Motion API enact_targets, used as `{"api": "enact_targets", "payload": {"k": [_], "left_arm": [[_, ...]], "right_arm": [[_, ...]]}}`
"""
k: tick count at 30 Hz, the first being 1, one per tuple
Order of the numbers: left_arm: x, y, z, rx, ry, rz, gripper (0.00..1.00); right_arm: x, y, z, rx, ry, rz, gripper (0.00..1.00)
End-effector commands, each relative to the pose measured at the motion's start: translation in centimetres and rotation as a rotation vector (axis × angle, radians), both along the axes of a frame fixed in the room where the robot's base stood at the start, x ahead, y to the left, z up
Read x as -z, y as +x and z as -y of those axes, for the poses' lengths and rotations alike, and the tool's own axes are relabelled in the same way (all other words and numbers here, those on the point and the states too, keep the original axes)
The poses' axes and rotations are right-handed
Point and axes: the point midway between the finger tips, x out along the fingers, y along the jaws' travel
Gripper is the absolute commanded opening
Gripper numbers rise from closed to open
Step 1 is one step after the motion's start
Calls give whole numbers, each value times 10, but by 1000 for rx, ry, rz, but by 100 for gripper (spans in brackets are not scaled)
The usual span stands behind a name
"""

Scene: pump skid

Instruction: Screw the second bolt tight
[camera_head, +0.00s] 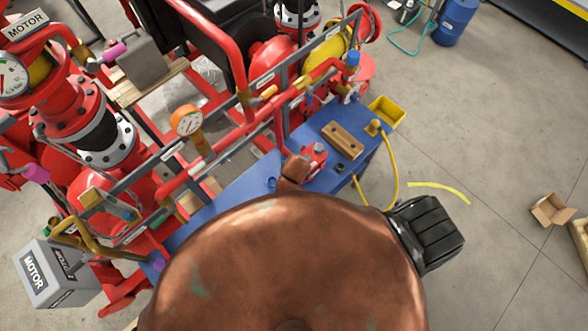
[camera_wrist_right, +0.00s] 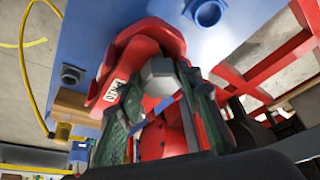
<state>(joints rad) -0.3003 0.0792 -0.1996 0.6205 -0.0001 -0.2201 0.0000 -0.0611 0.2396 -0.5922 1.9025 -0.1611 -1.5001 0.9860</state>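In the wrist view, a grey hex bolt head (camera_wrist_right: 160,77) sits at the red pump part (camera_wrist_right: 150,38) on a blue plate. My right gripper (camera_wrist_right: 163,82) has its two dark green fingers on either side of this bolt head, with no clear gap seen; it looks shut on it. The bolt's shank and thread are hidden. A blue hex bolt head (camera_wrist_right: 206,12) and a dark bolt (camera_wrist_right: 72,75) stand on the plate, apart from the fingers. In the head view, the red part (camera_head: 314,157) shows beside a large copper-brown rounded shape. Neither gripper can be made out there.
The copper-brown shape (camera_head: 290,265) hides the lower middle of the head view. Floor at right is mostly clear.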

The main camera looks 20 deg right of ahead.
Motion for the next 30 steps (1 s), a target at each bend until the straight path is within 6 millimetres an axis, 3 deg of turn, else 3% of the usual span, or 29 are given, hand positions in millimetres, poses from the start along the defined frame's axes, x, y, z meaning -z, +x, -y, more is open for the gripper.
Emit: {"api": "enact_targets", "payload": {"k": [8, 19, 30], "left_arm": [[0, 0, 0, 0, 0, 0, 40], [0, -1, -3, 1, 3, -2, 40], [0, 0, -1, 1, 1, -1, 40]], "right_arm": [[0, 0, 1, -2, -1, 0, 52], [-7, -3, -2, -3, 1, -1, 52], [-72, -28, -12, -2, 3, 1, 52]]}}
